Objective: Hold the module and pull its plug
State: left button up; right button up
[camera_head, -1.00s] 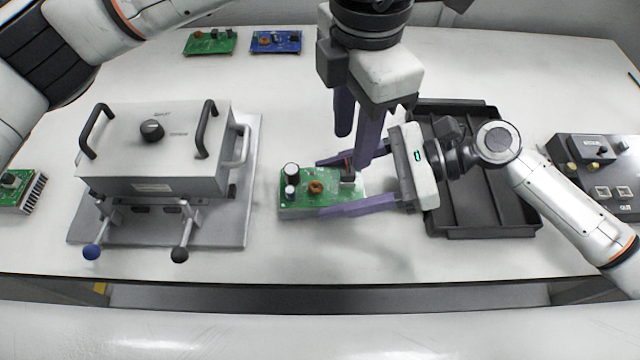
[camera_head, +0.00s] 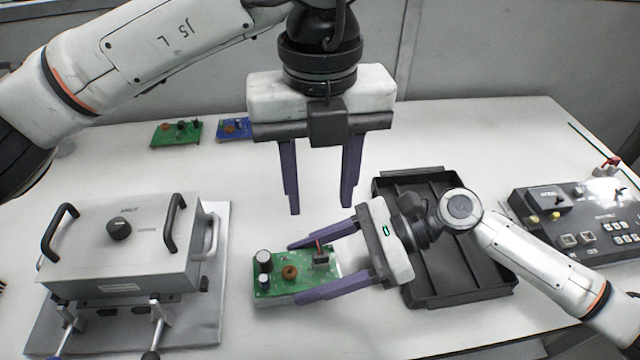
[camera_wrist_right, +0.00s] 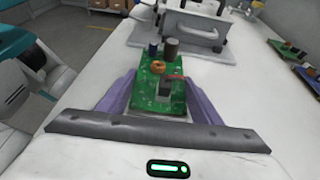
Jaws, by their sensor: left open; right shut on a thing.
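The module is a green circuit board (camera_head: 278,286) with dark capacitors, an orange coil and a dark connector block (camera_head: 321,262) at its right end. A small red piece (camera_head: 319,247) shows at that block; it also shows in the right wrist view (camera_wrist_right: 174,77). I cannot tell how firmly the plug is seated. My right gripper (camera_head: 293,271) is shut on the board, its purple fingers along both long sides, and the board is at the table top. My left gripper (camera_head: 321,211) is open and empty, fingers pointing down above the connector end, apart from it.
A grey box fixture (camera_head: 125,240) with black handles stands at the left. A black divided tray (camera_head: 450,298) lies under my right arm. A control panel (camera_head: 590,222) is at the right. A green board (camera_head: 176,134) and a blue board (camera_head: 234,129) lie at the back.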

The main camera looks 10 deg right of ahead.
aim_at(320, 251)
pick_arm(q)
notch_tip(320, 251, down, 12)
jog(key=shift+r, duration=0.1)
dwell(0.4)
grip_shut()
dwell(0.3)
jog(key=shift+r, duration=0.1)
jog(key=shift+r, duration=1)
jog(key=shift+r, duration=2)
pick_arm(e)
jog(key=o, duration=1.6)
